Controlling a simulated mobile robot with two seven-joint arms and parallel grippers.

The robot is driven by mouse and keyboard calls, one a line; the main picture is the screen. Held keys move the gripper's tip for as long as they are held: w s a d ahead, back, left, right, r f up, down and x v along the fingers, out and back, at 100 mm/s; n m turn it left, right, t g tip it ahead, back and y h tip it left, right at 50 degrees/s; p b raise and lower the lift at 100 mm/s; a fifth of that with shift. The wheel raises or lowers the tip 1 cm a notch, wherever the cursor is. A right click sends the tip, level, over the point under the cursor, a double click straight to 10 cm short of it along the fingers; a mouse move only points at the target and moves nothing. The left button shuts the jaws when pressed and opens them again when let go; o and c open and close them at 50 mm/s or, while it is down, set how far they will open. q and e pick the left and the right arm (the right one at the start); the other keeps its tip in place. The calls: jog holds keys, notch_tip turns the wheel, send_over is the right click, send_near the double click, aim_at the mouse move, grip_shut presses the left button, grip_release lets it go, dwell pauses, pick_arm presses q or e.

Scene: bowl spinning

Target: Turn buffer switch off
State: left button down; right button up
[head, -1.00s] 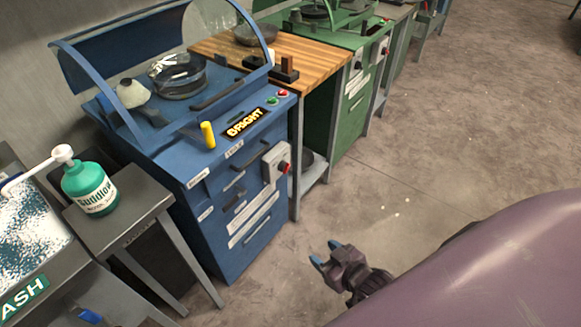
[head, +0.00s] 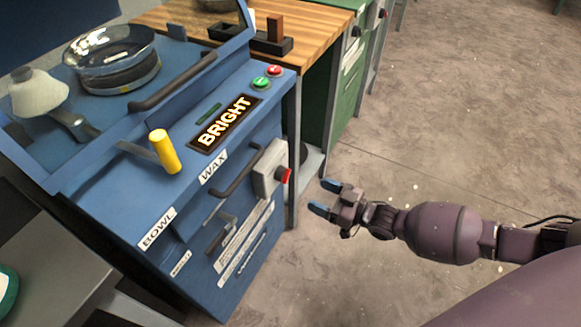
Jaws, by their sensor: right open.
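The blue buffing machine (head: 110,215) stands at the left, with a lit "BRIGHT" sign (head: 225,122) on its sloped front. A green button (head: 261,83) and a red button (head: 274,70) sit side by side above the sign at the panel's right end. A grey box with a red knob (head: 283,174) is fixed to the machine's right front. I cannot tell which of these is the buffer switch. My right gripper (head: 327,197) is open and empty, with blue fingertips pointing left, a little to the right of the red knob and apart from it. My left gripper is not in view.
A yellow-handled lever (head: 165,151) sticks out of the machine's front. A shiny bowl (head: 108,48) sits on the round wheel under the raised hood. A wooden-topped bench (head: 310,22) stands behind. The floor at the right is clear.

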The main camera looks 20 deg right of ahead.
aim_at(287, 174)
pick_arm(q)
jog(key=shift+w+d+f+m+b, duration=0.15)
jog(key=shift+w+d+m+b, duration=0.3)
jog(key=shift+b, duration=0.5)
pick_arm(e)
jog(key=shift+w+d+x, duration=0.15)
jog(key=shift+d+x, duration=0.05)
jog(key=shift+x, duration=1.65)
jog(key=shift+w+d+x, duration=0.2)
jog(key=shift+x, duration=1.65)
jog(key=shift+w+d+x, duration=0.15)
jog(key=shift+d+x, duration=0.05)
jog(key=shift+x, duration=1.65)
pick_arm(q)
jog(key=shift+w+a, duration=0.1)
pick_arm(e)
jog(key=c, duration=0.9)
jog(key=shift+r, duration=0.1)
